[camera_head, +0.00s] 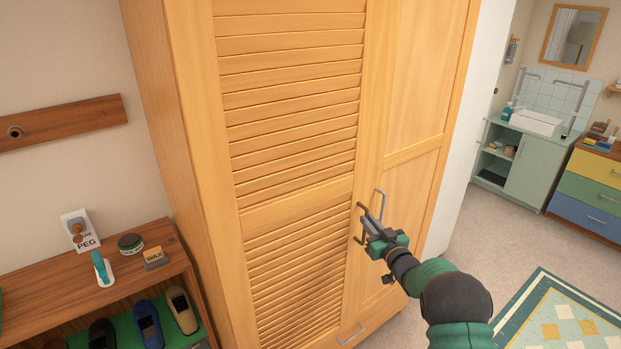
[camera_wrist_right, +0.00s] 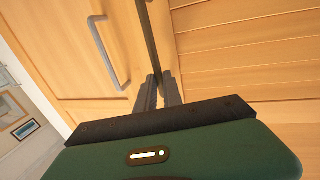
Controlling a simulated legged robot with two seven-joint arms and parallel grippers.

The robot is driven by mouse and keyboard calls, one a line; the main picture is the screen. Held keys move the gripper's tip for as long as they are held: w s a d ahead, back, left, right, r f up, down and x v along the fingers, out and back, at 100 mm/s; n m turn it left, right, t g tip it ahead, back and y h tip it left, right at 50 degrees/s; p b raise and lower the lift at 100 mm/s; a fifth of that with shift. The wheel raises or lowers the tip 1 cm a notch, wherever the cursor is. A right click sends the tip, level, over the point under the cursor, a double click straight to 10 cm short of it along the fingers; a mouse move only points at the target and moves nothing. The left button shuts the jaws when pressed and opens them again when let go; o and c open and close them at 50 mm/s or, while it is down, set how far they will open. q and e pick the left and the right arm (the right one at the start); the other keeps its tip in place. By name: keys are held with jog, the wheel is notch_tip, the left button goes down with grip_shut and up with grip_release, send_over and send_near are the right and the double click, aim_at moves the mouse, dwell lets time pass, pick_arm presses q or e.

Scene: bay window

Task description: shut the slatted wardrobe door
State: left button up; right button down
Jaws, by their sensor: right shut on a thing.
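The slatted wardrobe door (camera_head: 295,135) is the left door of a tall wooden wardrobe and looks flush or nearly flush with the front; a small gap cannot be ruled out. Its slats also show in the right wrist view (camera_wrist_right: 250,50). Its dark handle (camera_head: 360,208) is near its right edge. My right gripper (camera_head: 367,226) is shut on this handle, with the arm coming from the lower right. In the right wrist view, the fingers (camera_wrist_right: 159,90) meet at the dark bar and hide part of it. My left gripper is not in view.
The plain right door (camera_head: 415,70) has a silver handle (camera_head: 380,203) close beside my right gripper. A drawer handle (camera_head: 350,336) is below. A low shoe shelf (camera_head: 60,300) stands at the left. A rug (camera_head: 565,320) lies on the open floor at the right.

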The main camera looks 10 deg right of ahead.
jog(key=shift+w+d, duration=0.1)
jog(key=shift+w, duration=0.25)
jog(key=shift+w+a+n+y, duration=0.25)
jog(key=shift+w+y, duration=0.25)
jog(key=shift+w, duration=0.35)
jog(key=c, duration=1.6)
grip_release()
jog(key=shift+d, duration=0.1)
jog(key=shift+o, duration=0.6)
jog(key=shift+d+f, duration=0.1)
